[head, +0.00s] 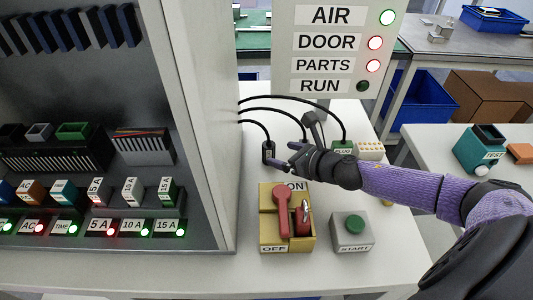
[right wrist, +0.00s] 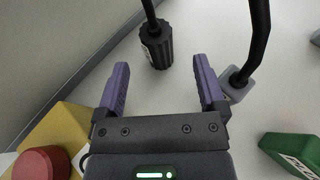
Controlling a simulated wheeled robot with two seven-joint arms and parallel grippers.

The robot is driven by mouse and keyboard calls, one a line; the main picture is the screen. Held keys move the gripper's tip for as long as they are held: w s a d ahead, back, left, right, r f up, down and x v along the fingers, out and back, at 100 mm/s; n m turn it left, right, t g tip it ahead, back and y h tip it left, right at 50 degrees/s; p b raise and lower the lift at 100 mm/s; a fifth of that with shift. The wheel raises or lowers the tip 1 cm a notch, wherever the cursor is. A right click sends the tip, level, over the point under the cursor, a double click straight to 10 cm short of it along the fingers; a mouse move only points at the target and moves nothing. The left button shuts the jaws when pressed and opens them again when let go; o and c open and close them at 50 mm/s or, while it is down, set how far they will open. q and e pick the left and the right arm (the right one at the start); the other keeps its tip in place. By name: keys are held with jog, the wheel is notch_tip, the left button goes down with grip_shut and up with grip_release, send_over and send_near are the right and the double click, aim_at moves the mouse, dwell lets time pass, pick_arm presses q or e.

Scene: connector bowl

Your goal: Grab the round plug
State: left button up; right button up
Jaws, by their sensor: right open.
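The round plug is a black ribbed cylinder (right wrist: 156,47) on a black cable, standing on the white table top. It shows in the head view as a dark plug (head: 268,153) near the cabinet side. My right gripper (head: 287,156) is open and empty, just to the right of the round plug in the head view. In the right wrist view the plug is just beyond the gap between the two purple fingers (right wrist: 160,72), and no contact shows. A grey square plug (right wrist: 234,88) is close beside the right finger. My left gripper is out of view.
A green plug (head: 342,147) and a cream connector block (head: 370,151) stand to the right. A yellow ON/OFF switch box (head: 267,236) with red levers and a grey START button box (head: 352,246) are in front. The cabinet wall (head: 215,120) closes off the left.

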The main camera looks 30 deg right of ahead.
aim_at(265, 147)
jog(key=shift+r+b+x, duration=0.2)
jog(key=shift+b+x, duration=0.1)
jog(key=shift+x, duration=1.35)
jog(key=shift+r+b+x, duration=0.15)
jog(key=shift+b+x, duration=0.15)
jog(key=shift+x, duration=1.4)
jog(key=shift+w+a, duration=0.1)
grip_shut()
